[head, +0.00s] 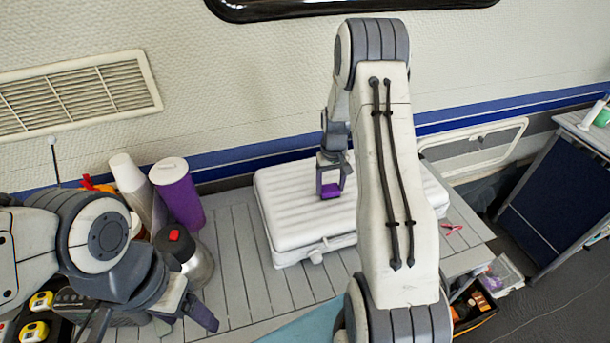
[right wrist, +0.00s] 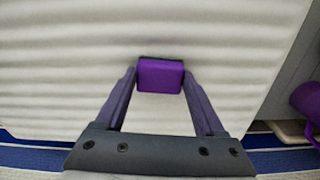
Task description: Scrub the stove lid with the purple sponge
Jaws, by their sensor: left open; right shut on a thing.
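The purple sponge (head: 330,191) is between the fingers of my right gripper (head: 330,178), which is shut on it. In the right wrist view the sponge (right wrist: 160,75) sits between the fingertips of the right gripper (right wrist: 160,84), over the white ribbed stove lid (right wrist: 70,60). The stove lid (head: 287,205) is shut on the white stove box on the slatted counter. The sponge appears to be at the lid's surface; I cannot tell if it presses on it. My right arm hides part of the lid. My left gripper (head: 200,310) is open and empty, low at the left, apart from the stove.
A purple tumbler (head: 180,195), a stack of white cups (head: 130,175) and a metal kettle (head: 188,255) with a red button stand left of the stove. A wall with a vent (head: 78,95) rises behind. The counter strip (head: 230,260) before the stove is bare.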

